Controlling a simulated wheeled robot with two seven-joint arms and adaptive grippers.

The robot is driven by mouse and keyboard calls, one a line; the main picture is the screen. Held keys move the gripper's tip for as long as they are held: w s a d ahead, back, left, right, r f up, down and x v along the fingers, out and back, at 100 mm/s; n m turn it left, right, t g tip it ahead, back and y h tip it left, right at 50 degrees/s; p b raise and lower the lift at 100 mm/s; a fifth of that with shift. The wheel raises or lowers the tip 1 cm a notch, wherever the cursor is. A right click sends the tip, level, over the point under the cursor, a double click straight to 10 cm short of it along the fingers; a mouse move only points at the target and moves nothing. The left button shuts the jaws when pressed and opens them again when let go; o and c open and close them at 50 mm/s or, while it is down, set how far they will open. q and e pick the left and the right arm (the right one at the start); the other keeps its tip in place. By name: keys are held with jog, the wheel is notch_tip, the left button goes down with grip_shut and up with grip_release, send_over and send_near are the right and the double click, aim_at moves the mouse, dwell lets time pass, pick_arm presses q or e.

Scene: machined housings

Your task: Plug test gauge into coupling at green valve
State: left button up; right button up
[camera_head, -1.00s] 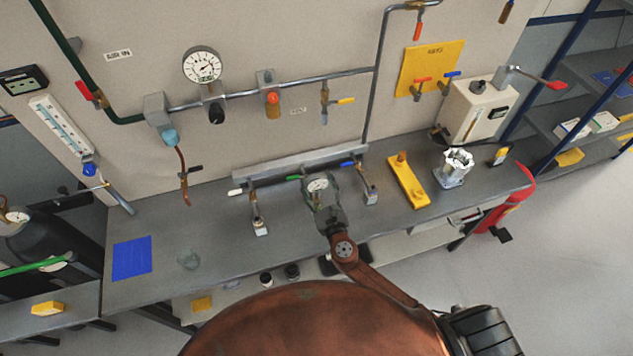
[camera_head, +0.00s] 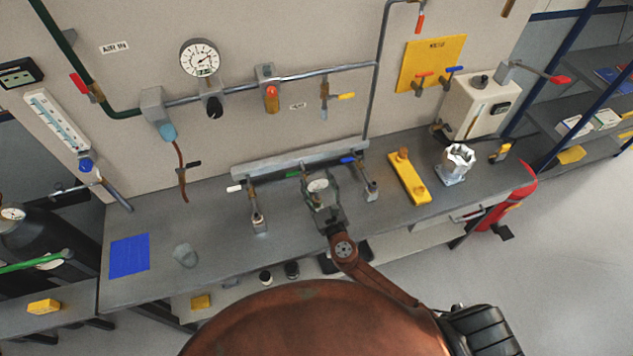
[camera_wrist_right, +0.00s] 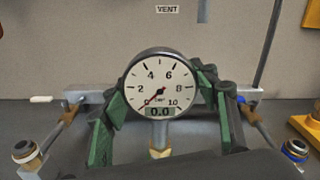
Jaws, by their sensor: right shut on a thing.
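The test gauge (camera_wrist_right: 159,82) has a round white dial reading 0.0, with a brass stem pointing down below it. My right gripper (camera_head: 318,188) is shut on the gauge, its green-padded fingers on both sides of the dial in the right wrist view (camera_wrist_right: 162,100). The gauge (camera_head: 317,185) is upright above the bench, in front of the manifold bar. The green valve lever (camera_head: 293,174) shows just left of the gauge. The coupling at that valve is hidden behind the gauge and gripper, so I cannot tell whether the stem touches it. My left gripper is not in view.
A white-lever valve with its coupling (camera_head: 259,220) stands left of the gripper, a blue-lever one (camera_head: 371,192) close on the right. A yellow bracket (camera_head: 409,178) and a metal part (camera_head: 456,163) lie further right.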

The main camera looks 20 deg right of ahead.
jog(key=o, duration=1.4)
jog(key=shift+s+f, duration=0.1)
jog(key=s, duration=1.1)
jog(key=shift+s+d, duration=0.2)
jog(key=shift+s, duration=0.2)
